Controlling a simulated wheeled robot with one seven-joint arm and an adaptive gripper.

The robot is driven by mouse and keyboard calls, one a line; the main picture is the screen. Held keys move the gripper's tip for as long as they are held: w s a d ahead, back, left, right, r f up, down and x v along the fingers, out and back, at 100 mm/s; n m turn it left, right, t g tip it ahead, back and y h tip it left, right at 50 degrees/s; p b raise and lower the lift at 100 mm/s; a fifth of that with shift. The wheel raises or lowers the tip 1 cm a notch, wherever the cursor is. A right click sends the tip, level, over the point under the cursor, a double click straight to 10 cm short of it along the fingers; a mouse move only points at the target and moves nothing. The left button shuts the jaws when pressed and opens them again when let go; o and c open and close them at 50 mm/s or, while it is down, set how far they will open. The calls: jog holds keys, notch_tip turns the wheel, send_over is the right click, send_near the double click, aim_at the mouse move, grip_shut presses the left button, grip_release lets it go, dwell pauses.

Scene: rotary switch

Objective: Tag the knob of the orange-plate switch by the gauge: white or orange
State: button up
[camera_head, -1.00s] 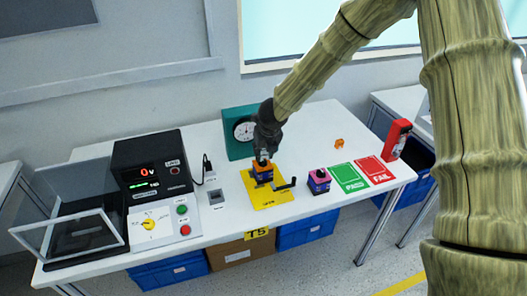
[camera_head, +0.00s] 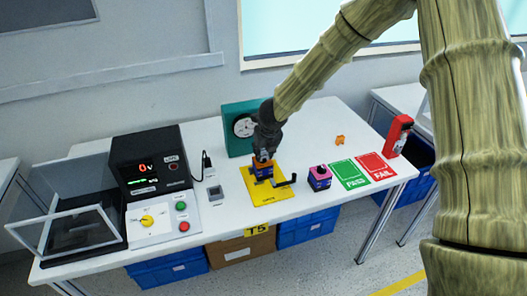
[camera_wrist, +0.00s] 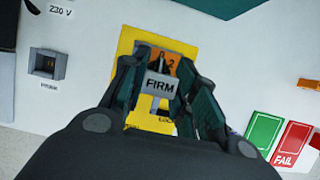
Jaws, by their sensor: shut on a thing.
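The orange-plate switch (camera_head: 262,176) has a blue body and sits in the yellow fixture (camera_head: 272,198), near the gauge (camera_head: 243,127). The gauge is a teal box with a white dial. My gripper (camera_head: 262,158) is over the switch from above, shut on its knob. In the wrist view, the orange plate (camera_wrist: 149,50) shows between my fingers (camera_wrist: 163,72), with a grey label reading FIRM in front. The knob is mostly hidden by the fingers and label; I see only dark parts and cannot make out its marking.
A pink-plate switch (camera_head: 320,178) stands right of the fixture's black lever (camera_head: 286,182). Green PASS (camera_head: 349,174) and red FAIL (camera_head: 376,166) mats lie further right, near a red box (camera_head: 398,136). A small orange piece (camera_head: 340,140) lies behind. A black-and-white test unit (camera_head: 155,185) stands left.

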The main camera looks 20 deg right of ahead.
jog(key=o, duration=0.8)
jog(key=shift+o, duration=0.2)
jog(key=shift+r, duration=0.1)
jog(key=v, duration=1.1)
jog(key=shift+s+r, duration=0.2)
jog(key=shift+r, duration=0.15)
notch_tip(320, 180, up, 9)
jog(key=p, duration=0.8)
jog(key=shift+p, duration=0.3)
